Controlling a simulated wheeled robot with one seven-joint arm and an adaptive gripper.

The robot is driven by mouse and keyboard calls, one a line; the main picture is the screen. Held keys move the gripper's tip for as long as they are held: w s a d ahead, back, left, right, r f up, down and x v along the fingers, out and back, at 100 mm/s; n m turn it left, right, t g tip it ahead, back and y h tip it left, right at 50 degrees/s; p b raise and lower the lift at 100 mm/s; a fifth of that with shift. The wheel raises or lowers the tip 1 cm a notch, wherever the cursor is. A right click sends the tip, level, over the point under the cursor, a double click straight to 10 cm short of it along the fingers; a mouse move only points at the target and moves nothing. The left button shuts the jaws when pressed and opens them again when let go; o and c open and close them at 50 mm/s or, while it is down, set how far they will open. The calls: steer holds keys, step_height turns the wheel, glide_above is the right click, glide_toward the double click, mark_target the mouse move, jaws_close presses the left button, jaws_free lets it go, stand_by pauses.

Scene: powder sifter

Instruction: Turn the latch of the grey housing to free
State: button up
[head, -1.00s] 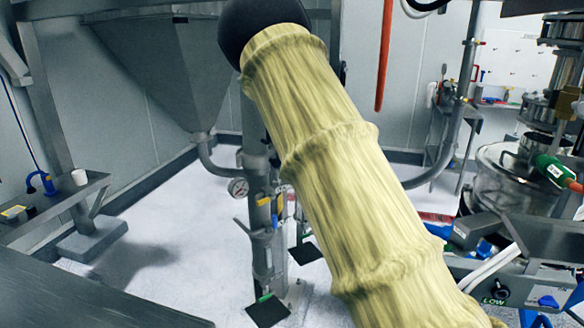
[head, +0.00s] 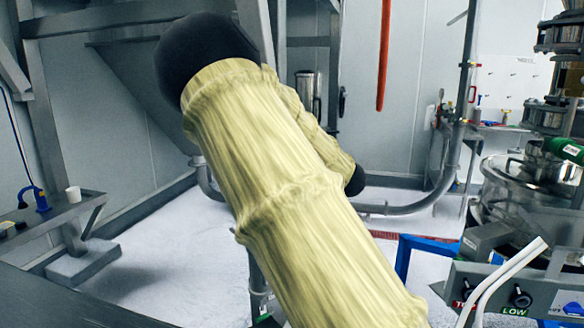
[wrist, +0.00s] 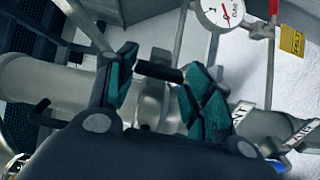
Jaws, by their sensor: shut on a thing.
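In the wrist view my gripper (wrist: 162,88) has its two teal-padded fingers apart, with a short black bar (wrist: 158,72) between them, spanning from one pad to the other. The bar looks like a latch handle. Behind and below it is a pale grey rounded body (wrist: 155,100), likely the grey housing, partly hidden by my fingers and wrist. In the head view my cream-sleeved arm covers the middle, and my gripper and the latch are hidden. I cannot tell the latch's turn angle.
A pressure gauge (wrist: 222,12) and a yellow label (wrist: 292,42) are close by in the wrist view. In the head view, a control panel (head: 515,297) and a steel vessel (head: 510,190) stand at the right. A dark table (head: 70,305) is at the lower left.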

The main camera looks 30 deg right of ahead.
stand_by(0.4)
steer(key=shift+f, duration=0.1)
steer(key=o, duration=1)
steer(key=shift+s, duration=0.15)
steer(key=s, duration=0.7)
steer(key=s+d, duration=0.1)
steer(key=s, duration=0.3)
steer(key=shift+s+d, duration=0.1)
steer(key=shift+s, duration=0.25)
